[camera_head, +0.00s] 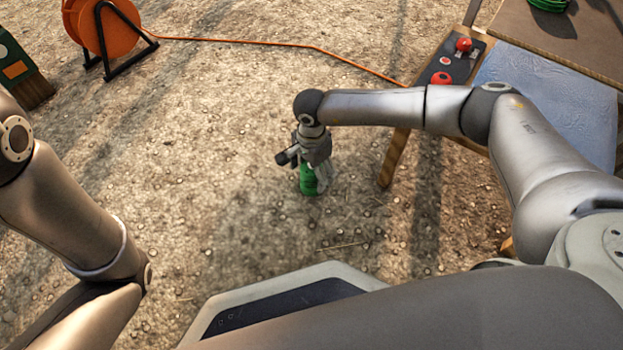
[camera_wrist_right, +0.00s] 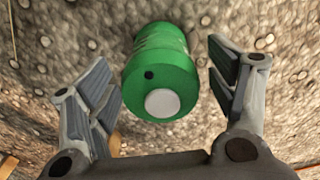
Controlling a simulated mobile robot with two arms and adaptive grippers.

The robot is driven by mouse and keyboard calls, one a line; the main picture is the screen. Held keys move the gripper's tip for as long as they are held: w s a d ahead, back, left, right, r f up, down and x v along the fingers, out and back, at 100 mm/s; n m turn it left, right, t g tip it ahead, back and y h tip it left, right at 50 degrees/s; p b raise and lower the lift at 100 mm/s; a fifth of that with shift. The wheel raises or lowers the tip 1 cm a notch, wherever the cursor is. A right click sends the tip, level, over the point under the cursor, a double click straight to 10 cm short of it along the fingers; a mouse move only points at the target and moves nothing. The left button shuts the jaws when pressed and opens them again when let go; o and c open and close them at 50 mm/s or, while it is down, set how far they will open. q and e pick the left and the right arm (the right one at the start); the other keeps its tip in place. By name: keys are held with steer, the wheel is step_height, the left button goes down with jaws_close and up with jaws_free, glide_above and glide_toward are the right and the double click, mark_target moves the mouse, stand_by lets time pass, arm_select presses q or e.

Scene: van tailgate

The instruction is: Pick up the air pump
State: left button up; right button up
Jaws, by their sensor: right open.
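A green cylinder with a round pale cap and a small dark dot, which looks like the air pump (camera_wrist_right: 160,58), is on the gravelly ground in the right wrist view. In the head view the green pump (camera_head: 308,180) shows just below my right gripper (camera_head: 314,176), which partly hides it. My right gripper is open, pointing down over the pump. In the wrist view one finger is on each side, with a visible gap between each finger and the green body. My left arm enters at the left, but its gripper is out of view.
A wooden table (camera_head: 387,158) with a blue cloth (camera_head: 545,85) and a dark panel with red knobs (camera_head: 449,62) stands at right. An orange cable reel (camera_head: 103,27) stands upper left, its cord (camera_head: 270,42) running toward the table. Ground left of the pump is clear.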

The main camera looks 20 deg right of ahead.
steer(key=c, duration=1.3)
